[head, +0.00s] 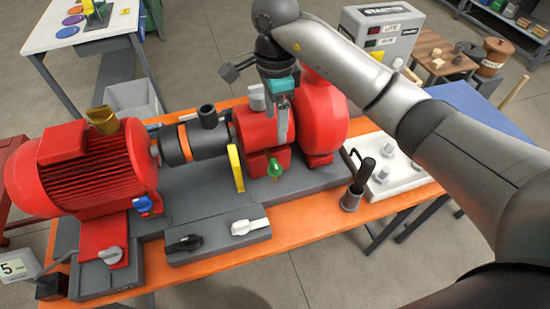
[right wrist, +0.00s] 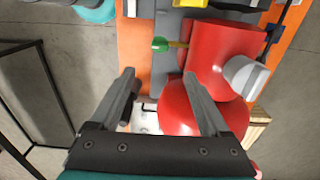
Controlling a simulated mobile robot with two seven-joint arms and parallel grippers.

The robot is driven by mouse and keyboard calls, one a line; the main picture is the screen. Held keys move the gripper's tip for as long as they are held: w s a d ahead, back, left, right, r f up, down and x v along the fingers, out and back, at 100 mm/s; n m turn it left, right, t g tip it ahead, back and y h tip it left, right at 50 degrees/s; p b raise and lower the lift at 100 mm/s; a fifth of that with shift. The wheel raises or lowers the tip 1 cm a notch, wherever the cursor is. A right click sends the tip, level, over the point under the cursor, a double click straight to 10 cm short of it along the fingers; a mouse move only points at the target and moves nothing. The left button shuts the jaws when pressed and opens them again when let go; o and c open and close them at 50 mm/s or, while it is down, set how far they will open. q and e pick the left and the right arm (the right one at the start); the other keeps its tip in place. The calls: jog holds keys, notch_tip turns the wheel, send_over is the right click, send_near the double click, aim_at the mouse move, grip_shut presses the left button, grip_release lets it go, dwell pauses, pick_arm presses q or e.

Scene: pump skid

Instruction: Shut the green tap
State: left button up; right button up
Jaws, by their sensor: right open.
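The green tap (head: 275,170) sits low on the front of the red pump housing (head: 262,128), just above the grey base. It also shows in the right wrist view (right wrist: 160,45), beyond my fingertips and near the pump's red body. Whether its handle is turned open or shut is hard to tell. My right gripper (head: 283,128) is above the tap, in front of the red pump. In the right wrist view my right gripper (right wrist: 159,75) has its fingers wide apart, with nothing held between them. My left gripper is not in view.
A yellow lever (head: 236,168) stands left of the tap. A blue tap (head: 142,205), a white lever (head: 250,227) and a black lever (head: 184,243) lie nearer the front. A dark holder (head: 350,203) with upright black handles stands to the right. The orange bench front (head: 310,232) is clear.

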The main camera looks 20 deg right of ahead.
aim_at(275, 164)
notch_tip(275, 164, down, 14)
jog(key=shift+f+p, duration=0.1)
jog(key=shift+p, duration=0.65)
jog(key=shift+c, duration=0.2)
grip_shut()
